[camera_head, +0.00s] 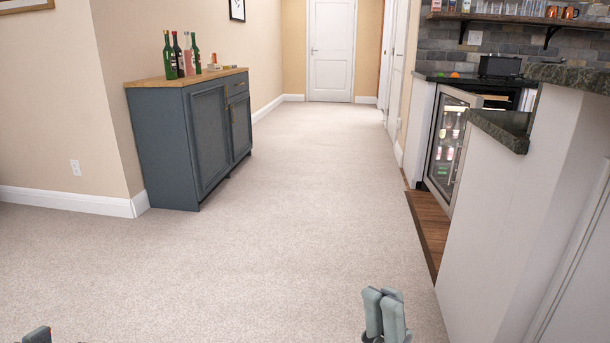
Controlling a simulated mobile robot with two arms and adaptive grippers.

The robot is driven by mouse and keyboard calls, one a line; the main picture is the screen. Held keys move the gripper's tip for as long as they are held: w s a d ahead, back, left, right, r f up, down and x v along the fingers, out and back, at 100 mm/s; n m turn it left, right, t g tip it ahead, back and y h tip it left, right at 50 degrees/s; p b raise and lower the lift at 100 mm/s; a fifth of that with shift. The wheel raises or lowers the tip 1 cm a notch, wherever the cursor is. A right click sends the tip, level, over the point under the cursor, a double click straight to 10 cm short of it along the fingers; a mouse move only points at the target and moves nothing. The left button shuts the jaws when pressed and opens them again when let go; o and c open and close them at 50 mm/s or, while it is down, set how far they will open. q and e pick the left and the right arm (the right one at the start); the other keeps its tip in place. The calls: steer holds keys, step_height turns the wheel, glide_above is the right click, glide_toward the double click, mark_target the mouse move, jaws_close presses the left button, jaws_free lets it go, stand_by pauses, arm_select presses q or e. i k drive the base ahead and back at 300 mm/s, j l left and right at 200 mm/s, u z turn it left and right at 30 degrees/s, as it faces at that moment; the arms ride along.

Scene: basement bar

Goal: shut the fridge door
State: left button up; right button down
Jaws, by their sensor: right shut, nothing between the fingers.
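The fridge (494,102) stands under the dark counter at the right, behind the bar. Its glass door (447,147) has a steel frame and stands partly open, with a gap along its top right side showing the dark inside and a light shelf edge. Bottles show in the glass. The lower right of the door is hidden by the bar wall. My right gripper (385,310) is at the bottom edge, right of centre, shut and empty, far in front of the door. A dark part of mine shows at the bottom left corner; my left gripper is not recognisable.
The white bar wall (520,220) with dark stone tops rises close on the right. A wooden floor strip (428,232) runs along its foot. A blue-grey cabinet (165,145) with bottles stands left. The carpet (290,220) between is clear up to the white door (331,50).

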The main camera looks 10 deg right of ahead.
mark_target(447, 203)
steer(key=i+l+z, duration=0.15)
steer(key=i+z, duration=0.2)
steer(key=i, duration=0.35)
steer(key=i+z, duration=0.3)
steer(key=i, duration=0.35)
steer(key=i+j+z, duration=0.2)
steer(key=i+z, duration=0.15)
steer(key=i, duration=0.35)
steer(key=i+j+z, duration=0.1)
steer(key=i+z, duration=0.15)
steer(key=i, duration=0.15)
steer(key=i+j+z, duration=0.25)
steer(key=i, duration=0.15)
steer(key=i+j+z, duration=0.25)
steer(key=i, duration=0.15)
steer(key=i+j+z, duration=0.15)
steer(key=i+j, duration=0.25)
steer(key=i+j+z, duration=0.1)
steer(key=i+j, duration=0.3)
steer(key=j, duration=0.25)
